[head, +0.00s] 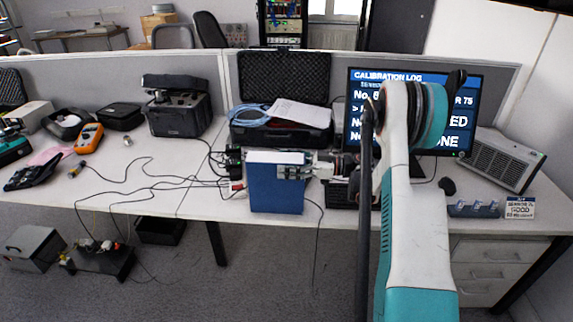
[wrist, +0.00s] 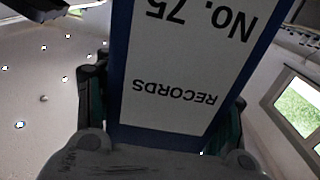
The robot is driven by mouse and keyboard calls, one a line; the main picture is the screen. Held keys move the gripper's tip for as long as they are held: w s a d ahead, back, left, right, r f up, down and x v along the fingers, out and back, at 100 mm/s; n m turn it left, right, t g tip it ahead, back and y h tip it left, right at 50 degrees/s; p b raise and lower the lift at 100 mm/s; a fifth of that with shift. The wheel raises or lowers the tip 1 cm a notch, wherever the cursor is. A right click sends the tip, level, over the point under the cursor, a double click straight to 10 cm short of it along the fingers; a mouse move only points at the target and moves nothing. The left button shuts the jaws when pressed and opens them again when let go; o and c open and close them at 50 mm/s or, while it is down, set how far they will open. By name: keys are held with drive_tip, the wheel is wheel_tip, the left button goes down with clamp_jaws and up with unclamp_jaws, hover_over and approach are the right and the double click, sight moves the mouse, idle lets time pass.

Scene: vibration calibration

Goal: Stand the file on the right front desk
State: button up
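The file is a blue binder (head: 276,193) with a pale top, held upright over the front part of the right desk (head: 335,212). My gripper (head: 293,172) reaches in from the right and is shut on the file near its top. In the wrist view the file (wrist: 178,75) fills the middle, its white label reading "RECORDS" and "No. 75" upside down, with a dark finger on each side. I cannot tell whether the file's bottom edge touches the desk top.
An open black case (head: 284,80) with a paper and blue cable stands behind the file. A monitor (head: 440,150), grey heater-like box (head: 503,158), mouse (head: 447,186) and small holder (head: 473,208) are to the right. Black cables (head: 160,182) cross the desk at left.

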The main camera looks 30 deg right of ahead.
drive_tip(key=shift+o, duration=0.2)
drive_tip(key=shift+r, duration=0.1)
drive_tip(key=shift+s+d+r+p, duration=0.1)
drive_tip(key=shift+d+p, duration=0.1)
drive_tip(key=shift+p, duration=0.1)
drive_tip(key=p+v, duration=0.3)
drive_tip(key=v, duration=0.8)
drive_tip(key=shift+s+d, duration=0.15)
drive_tip(key=shift+s, duration=0.05)
